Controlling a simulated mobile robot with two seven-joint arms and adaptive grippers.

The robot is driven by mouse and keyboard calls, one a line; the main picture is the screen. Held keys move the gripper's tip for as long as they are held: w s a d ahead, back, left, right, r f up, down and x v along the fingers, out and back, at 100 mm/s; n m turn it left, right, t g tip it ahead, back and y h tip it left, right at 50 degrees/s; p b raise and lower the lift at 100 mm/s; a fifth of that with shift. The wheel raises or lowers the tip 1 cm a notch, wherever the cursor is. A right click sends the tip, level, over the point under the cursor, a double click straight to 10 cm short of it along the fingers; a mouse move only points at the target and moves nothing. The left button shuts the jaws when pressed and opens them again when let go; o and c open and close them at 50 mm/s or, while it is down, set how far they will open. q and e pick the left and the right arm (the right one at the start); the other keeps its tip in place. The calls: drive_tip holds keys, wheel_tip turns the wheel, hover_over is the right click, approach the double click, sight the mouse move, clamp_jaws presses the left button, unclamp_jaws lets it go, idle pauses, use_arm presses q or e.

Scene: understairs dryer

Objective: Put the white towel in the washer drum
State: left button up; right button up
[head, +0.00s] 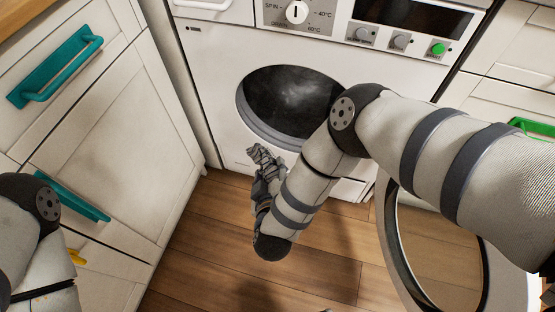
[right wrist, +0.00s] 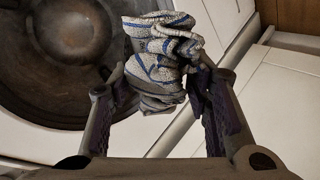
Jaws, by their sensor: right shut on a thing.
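The towel (right wrist: 160,58) is white with blue stripes and hangs crumpled between the fingers of my right gripper (right wrist: 160,108) in the right wrist view. In the head view my right gripper (head: 262,170) is in front of the washer, just below and left of the drum opening. The towel looks small and dim there, hard to tell from the fingers. The dark washer drum (head: 290,95) is open and partly covered by my right arm. It also shows at the upper left of the right wrist view (right wrist: 70,40), beside the towel. My left gripper is out of view.
The round washer door (head: 395,250) stands swung open at the lower right. A white cabinet (head: 115,150) with teal handles (head: 60,68) stands on the left. A control panel (head: 350,20) is above the drum. Wooden floor (head: 210,240) lies clear below.

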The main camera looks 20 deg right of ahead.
drive_tip(key=shift+s+a, duration=0.1)
drive_tip(key=shift+a, duration=0.1)
drive_tip(key=shift+w+d+f, duration=0.1)
drive_tip(key=shift+w, duration=0.1)
use_arm(q)
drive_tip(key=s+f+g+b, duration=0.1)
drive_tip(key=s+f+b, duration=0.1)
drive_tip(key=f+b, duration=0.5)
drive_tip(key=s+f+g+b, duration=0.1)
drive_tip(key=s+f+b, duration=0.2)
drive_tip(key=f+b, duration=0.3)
drive_tip(key=b, duration=0.4)
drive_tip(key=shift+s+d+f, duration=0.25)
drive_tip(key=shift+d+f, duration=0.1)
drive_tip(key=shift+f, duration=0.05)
use_arm(e)
drive_tip(key=w+d+f, duration=0.2)
drive_tip(key=w+d, duration=0.7)
drive_tip(key=w, duration=0.5)
drive_tip(key=w+d+f, duration=0.1)
drive_tip(key=w+d, duration=0.8)
drive_tip(key=w, duration=0.5)
drive_tip(key=shift+d+f, duration=0.2)
drive_tip(key=shift+f, duration=0.2)
